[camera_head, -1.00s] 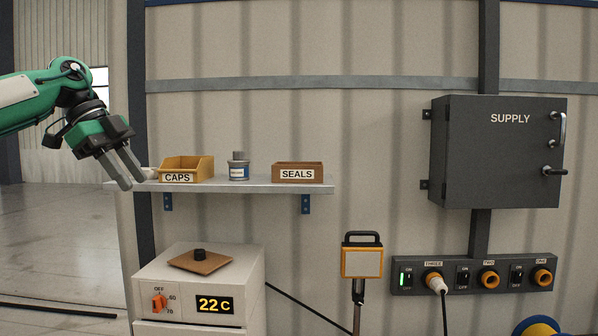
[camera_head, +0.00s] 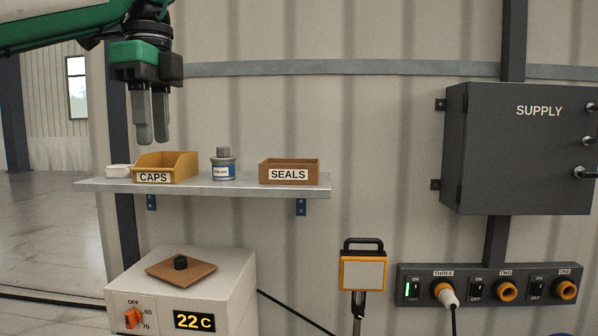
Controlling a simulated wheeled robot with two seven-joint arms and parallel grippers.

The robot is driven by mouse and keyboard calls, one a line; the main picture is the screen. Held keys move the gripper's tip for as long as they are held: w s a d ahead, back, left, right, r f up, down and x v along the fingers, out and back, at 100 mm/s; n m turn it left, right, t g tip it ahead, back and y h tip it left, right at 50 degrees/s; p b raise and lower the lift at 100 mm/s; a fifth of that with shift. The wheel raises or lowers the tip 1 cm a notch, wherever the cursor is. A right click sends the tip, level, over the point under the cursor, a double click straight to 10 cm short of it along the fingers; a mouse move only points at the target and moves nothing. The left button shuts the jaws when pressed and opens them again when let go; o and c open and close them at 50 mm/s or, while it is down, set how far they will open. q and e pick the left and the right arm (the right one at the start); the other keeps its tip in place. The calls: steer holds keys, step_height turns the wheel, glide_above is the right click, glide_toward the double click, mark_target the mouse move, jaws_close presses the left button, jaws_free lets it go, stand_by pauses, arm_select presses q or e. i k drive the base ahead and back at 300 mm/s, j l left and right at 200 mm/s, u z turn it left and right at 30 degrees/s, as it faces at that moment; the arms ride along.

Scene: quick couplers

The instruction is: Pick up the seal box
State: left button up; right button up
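The seal box is a brown open-topped box (camera_head: 311,178) with a white SEALS label, sitting at the right part of the grey wall shelf (camera_head: 240,190). My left gripper (camera_head: 152,142) points down above the left part of the shelf, over the back of the yellow CAPS box. It is left of the seal box and apart from it. The inside of the seal box is mostly hidden. My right gripper is not in view.
On the shelf stand the yellow CAPS box (camera_head: 186,166), a grey tin (camera_head: 223,164) beside the seal box and a small white item (camera_head: 118,171). Below is a white heater unit (camera_head: 225,285) with a brown plate. A dark SUPPLY cabinet (camera_head: 530,155) hangs at the right.

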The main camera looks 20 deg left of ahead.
mark_target(272, 171)
steer(key=i, duration=1.5)
